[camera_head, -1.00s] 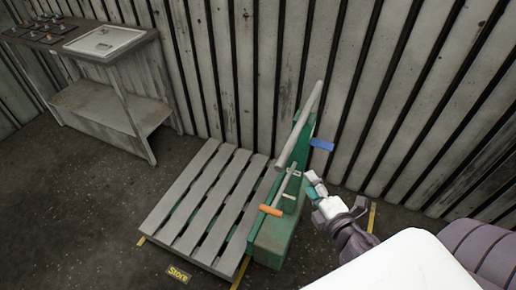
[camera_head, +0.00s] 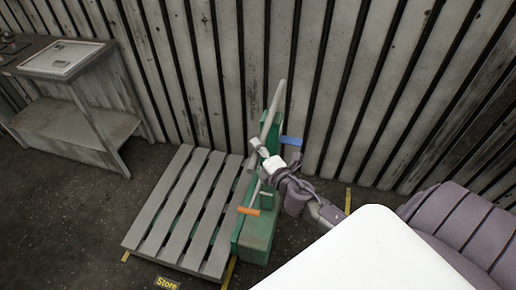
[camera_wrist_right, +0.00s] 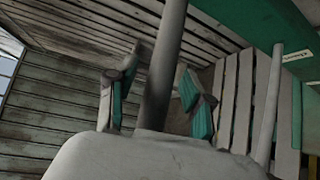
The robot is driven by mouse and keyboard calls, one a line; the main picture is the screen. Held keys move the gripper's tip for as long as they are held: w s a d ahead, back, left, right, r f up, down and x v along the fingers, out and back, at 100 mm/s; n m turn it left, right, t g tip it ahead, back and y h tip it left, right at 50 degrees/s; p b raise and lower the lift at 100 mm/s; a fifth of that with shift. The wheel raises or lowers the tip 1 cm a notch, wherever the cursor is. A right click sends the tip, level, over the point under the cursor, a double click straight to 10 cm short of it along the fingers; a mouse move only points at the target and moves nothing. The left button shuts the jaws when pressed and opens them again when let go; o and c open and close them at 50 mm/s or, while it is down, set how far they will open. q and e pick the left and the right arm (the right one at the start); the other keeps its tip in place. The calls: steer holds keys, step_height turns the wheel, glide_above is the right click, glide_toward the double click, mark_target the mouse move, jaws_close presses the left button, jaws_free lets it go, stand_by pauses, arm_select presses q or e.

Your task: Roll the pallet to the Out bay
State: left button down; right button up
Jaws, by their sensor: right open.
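The grey slatted pallet (camera_head: 180,210) lies on the floor in the Store bay. A green pallet truck (camera_head: 257,236) stands at its right side, with a long grey handle bar (camera_head: 275,103) slanting up from it. My right gripper (camera_head: 257,158) is at the handle bar in the head view. In the right wrist view the open gripper (camera_wrist_right: 158,78) has one finger on each side of the grey bar (camera_wrist_right: 163,75); I cannot tell whether either finger touches it. A thinner lever with an orange grip (camera_head: 248,211) is just below. My left gripper and the Out bay are not in view.
A yellow Store label (camera_head: 167,283) and yellow floor lines (camera_head: 348,200) mark the floor. A blue tab (camera_head: 291,140) is beside the truck. A corrugated wall (camera_head: 350,80) stands close behind. A metal bench (camera_head: 68,105) is at the left. Floor left of the pallet is clear.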

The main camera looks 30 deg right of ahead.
steer(key=shift+w, duration=0.2)
steer(key=shift+c, duration=0.4)
jaws_close()
